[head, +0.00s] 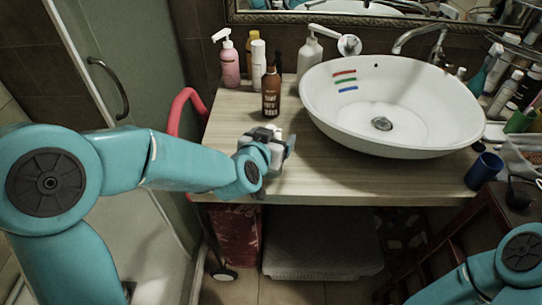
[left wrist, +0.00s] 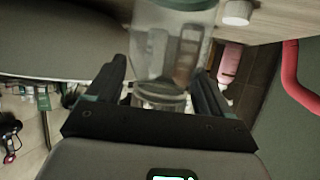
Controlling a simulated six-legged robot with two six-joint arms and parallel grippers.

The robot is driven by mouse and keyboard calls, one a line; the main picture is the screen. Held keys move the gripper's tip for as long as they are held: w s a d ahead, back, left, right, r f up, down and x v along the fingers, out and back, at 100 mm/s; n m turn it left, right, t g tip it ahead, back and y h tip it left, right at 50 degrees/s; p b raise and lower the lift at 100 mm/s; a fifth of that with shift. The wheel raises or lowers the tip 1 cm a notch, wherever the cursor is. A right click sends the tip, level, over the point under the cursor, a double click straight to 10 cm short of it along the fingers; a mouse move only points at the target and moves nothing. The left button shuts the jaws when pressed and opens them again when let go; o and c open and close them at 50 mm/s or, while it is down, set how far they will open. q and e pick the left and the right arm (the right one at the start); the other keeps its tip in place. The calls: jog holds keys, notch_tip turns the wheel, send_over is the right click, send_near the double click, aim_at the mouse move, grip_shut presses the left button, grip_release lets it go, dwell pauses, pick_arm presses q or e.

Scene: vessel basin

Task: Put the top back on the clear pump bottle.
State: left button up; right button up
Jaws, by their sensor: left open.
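My left gripper (head: 286,149) is over the front of the counter, left of the basin. In the left wrist view its open fingers (left wrist: 158,88) point toward a clear bottle (left wrist: 160,45). The bottle shows between and beyond the fingers, and I cannot tell whether they touch it. It appears upside down in this tilted view, with a grey-green band at the picture's top; no pump shows on it. A small white round piece (left wrist: 237,12) is beside it on the counter; I cannot tell whether it is the top. In the head view my gripper hides most of this spot. My right gripper is out of view.
A brown bottle (head: 271,92), a pink pump bottle (head: 230,65) and a grey-white pump bottle (head: 309,58) stand at the back. The white basin (head: 345,125) fills the right. A blue cup (head: 484,171) is at the far right. A red rail (head: 176,108) is on the left.

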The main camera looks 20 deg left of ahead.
pick_arm(q)
jog(key=shift+s, duration=0.1)
jog(key=c, duration=1.4)
jog(key=shift+r, duration=0.1)
notch_tip(320, 180, up, 20)
jog(key=p, duration=1)
